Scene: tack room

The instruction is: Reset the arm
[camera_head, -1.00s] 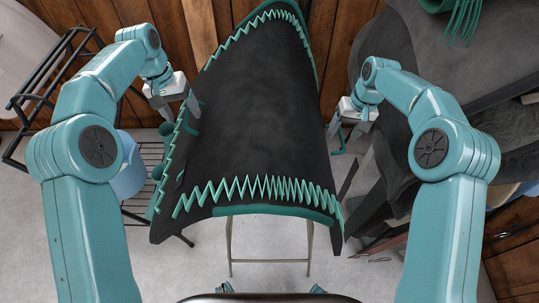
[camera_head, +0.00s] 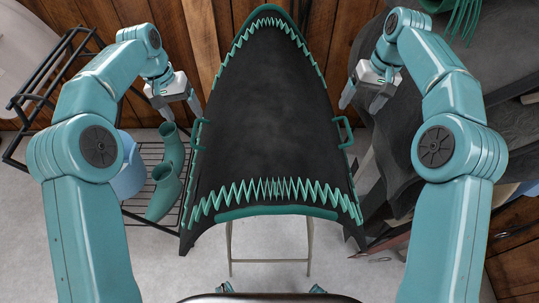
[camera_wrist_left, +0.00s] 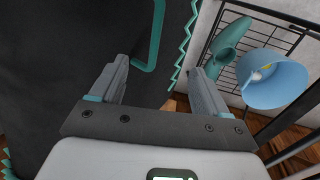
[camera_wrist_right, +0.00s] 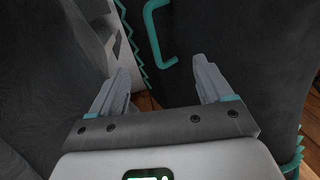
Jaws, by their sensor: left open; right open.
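My left gripper (camera_head: 181,108) is open and empty, just left of the black saddle pad (camera_head: 265,120) with green zigzag trim. My right gripper (camera_head: 364,98) is open and empty, to the right of the pad. The pad lies draped over a stand and has a green handle on each side, the left handle (camera_head: 199,134) and the right handle (camera_head: 344,131). Both grippers are apart from the handles. In the left wrist view, the left handle (camera_wrist_left: 154,40) shows ahead of the spread fingers (camera_wrist_left: 158,87). In the right wrist view, the right handle (camera_wrist_right: 156,35) shows ahead of the fingers (camera_wrist_right: 163,85).
A dark grey saddle (camera_head: 400,150) fills the right side. A wooden wall (camera_head: 220,30) is behind. Grey floor shows below the pad.

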